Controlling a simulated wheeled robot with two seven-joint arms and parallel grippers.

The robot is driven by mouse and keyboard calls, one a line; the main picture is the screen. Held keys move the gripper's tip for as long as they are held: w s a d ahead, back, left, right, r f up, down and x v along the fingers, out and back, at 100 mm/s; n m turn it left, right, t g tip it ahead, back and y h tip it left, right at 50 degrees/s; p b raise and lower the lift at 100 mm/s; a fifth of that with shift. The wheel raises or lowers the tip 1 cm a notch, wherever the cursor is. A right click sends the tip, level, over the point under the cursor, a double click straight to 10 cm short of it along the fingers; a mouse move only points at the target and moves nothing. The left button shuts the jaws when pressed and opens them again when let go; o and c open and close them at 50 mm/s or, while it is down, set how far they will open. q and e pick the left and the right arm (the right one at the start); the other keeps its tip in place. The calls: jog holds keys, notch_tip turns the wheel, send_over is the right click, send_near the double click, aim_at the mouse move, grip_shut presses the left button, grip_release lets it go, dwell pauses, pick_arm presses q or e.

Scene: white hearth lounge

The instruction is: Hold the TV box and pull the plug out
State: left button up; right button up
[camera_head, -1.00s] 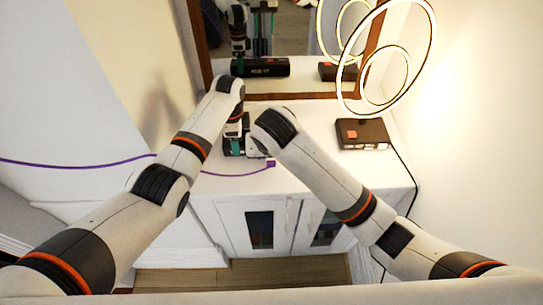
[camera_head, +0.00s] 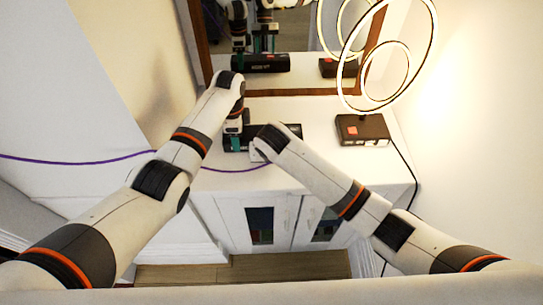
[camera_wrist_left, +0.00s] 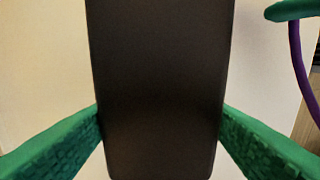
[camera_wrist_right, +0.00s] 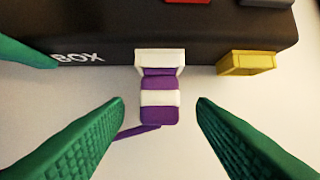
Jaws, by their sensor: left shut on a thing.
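The TV box (camera_head: 291,130) is a black box on the white cabinet top, partly hidden by my arms. My left gripper (camera_head: 233,143) is shut on it; in the left wrist view both green fingers press the sides of the dark box (camera_wrist_left: 160,60). In the right wrist view the purple plug with a white band (camera_wrist_right: 160,115) meets a white port (camera_wrist_right: 160,60) on the box's face. My right gripper (camera_wrist_right: 160,105) is open, with one finger on each side of the plug, apart from it. In the head view the plug is hidden behind my right gripper.
A yellow port (camera_wrist_right: 247,64) sits right of the plug. The purple cable (camera_head: 100,162) runs off left. A ring lamp (camera_head: 388,60) on a dark base (camera_head: 362,130) stands at right. A mirror (camera_head: 290,45) is behind.

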jog(key=c, duration=1)
jog(key=shift+s, duration=0.15)
jog(key=shift+s, duration=2.15)
pick_arm(q)
jog(key=o, duration=1.4)
jog(key=shift+r, duration=0.1)
